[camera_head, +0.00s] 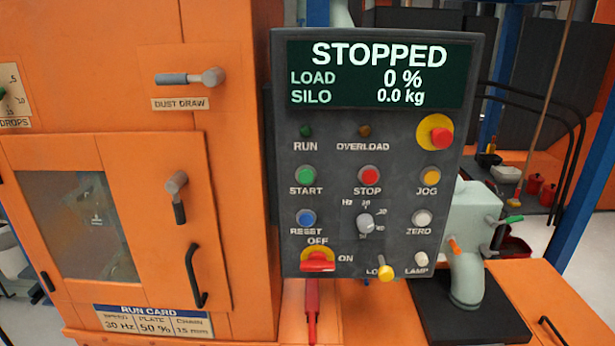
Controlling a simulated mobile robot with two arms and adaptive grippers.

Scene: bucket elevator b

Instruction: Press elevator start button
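The grey control panel (340,235) stands upright in the middle of the head view. Its display (370,75) reads STOPPED, LOAD 0 %, SILO 0.0 kg. The green START button (306,175) is at the panel's left, left of the red STOP button (369,175) and above the blue RESET button (305,218). The green RUN lamp (306,131) above START looks dark. The red-and-yellow OFF/ON switch (318,261) is at the lower left, its red handle lying sideways. Neither gripper is in view.
The orange cabinet (230,100) fills the left, with a DUST DRAW handle (190,78), a windowed door (165,260) and a run card (152,320). A pale green pipe unit (470,230) stands at the right. The front of the panel is unobstructed.

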